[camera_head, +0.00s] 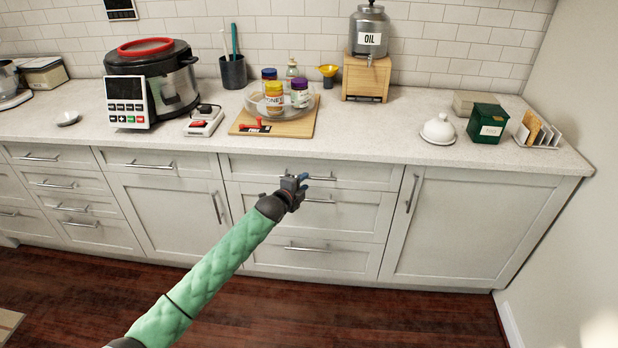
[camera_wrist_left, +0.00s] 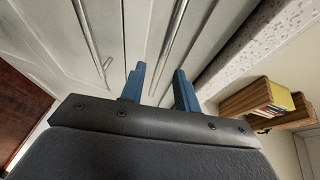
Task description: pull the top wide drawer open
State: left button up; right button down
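The top wide drawer (camera_head: 370,176) is a white front just under the counter, flush with the cabinet. Its metal bar handle is partly hidden by my left gripper (camera_head: 302,181) in the head view. In the left wrist view, the two blue fingers of my left gripper (camera_wrist_left: 160,87) stand apart. A long metal bar handle (camera_wrist_left: 179,38) runs down toward the gap between them. I cannot tell whether the fingers touch it. My right gripper is not in view.
Two more wide drawers sit below, the lowest with a bar handle (camera_head: 305,248). A cabinet door (camera_head: 465,225) is on the right. The counter (camera_head: 370,137) overhangs above, holding a wooden board (camera_head: 250,122) and an oil dispenser (camera_head: 369,35). The wooden floor (camera_head: 340,315) in front is clear.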

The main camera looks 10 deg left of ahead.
aim_at(309, 178)
pick_arm(q)
jog(key=shift+p+x, duration=0.3)
jog(key=shift+x, duration=2)
grip_shut()
